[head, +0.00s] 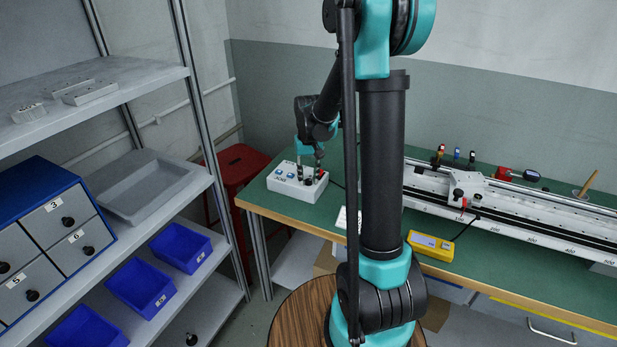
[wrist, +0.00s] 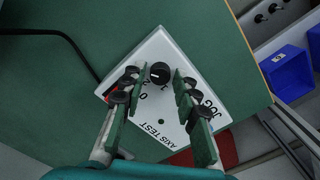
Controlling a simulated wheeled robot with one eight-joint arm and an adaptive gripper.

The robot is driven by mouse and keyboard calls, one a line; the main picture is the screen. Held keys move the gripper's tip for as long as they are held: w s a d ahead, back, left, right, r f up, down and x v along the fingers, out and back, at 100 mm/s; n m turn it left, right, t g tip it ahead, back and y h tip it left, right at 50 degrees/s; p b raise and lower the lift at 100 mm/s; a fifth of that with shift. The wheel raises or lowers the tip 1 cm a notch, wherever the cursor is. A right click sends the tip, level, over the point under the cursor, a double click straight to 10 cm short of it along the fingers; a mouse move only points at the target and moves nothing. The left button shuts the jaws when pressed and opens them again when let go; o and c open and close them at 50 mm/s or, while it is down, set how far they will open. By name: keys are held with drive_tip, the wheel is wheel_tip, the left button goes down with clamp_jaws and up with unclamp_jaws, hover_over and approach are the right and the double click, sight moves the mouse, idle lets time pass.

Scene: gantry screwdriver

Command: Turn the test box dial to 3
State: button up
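The white test box (head: 284,184) sits on the left end of the green bench, and it fills the middle of the wrist view (wrist: 172,50). Its face reads AXIS TEST and JOG. The black round dial (wrist: 160,73) shows between my two fingertips, with printed digits partly visible to its left. The dial's pointer is too small to read surely. My gripper (wrist: 155,74) is open, pointing down over the box, one finger on each side of the dial; gaps seem to show, but contact cannot be told. In the head view my gripper (head: 310,168) hides part of the box's right side.
A red part (wrist: 108,88) on the box lies beside my left finger. A dark cable (wrist: 75,48) leaves the box. A yellow meter (head: 431,245) and a long linear rail (head: 520,215) stand further right. A red stool (head: 240,165) and shelving with blue bins (head: 180,249) are at left.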

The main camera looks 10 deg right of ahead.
sight(308, 180)
drive_tip(key=shift+r, duration=0.1)
wheel_tip(308, 180, up, 12)
idle(0.6)
drive_tip(key=s+d+f+t, duration=0.2)
drive_tip(key=s+f, duration=0.4)
drive_tip(key=s, duration=0.5)
drive_tip(key=s+d+f+t, duration=0.1)
drive_tip(key=s+f+t, duration=0.1)
drive_tip(key=s+f, duration=0.4)
drive_tip(key=s, duration=0.5)
drive_tip(key=shift+s+d, duration=0.2)
drive_tip(key=shift+d, duration=0.2)
idle(0.4)
